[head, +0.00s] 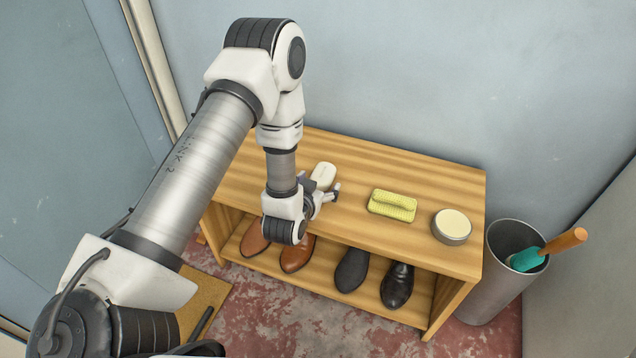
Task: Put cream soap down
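The cream soap (324,173) is a pale rounded bar near the back left of the wooden bench top. My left gripper (322,187) reaches down over the bench from the left, with its fingers at the near end of the soap, one to either side. I cannot tell whether the fingers press on the soap or stand a little apart from it. Whether the soap rests fully on the wood is also unclear, as the gripper hides its near end. My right gripper is not in view.
A grey bin (505,270) with a wooden-handled tool (565,240) stands at the right. Bare wood lies between soap and brush.

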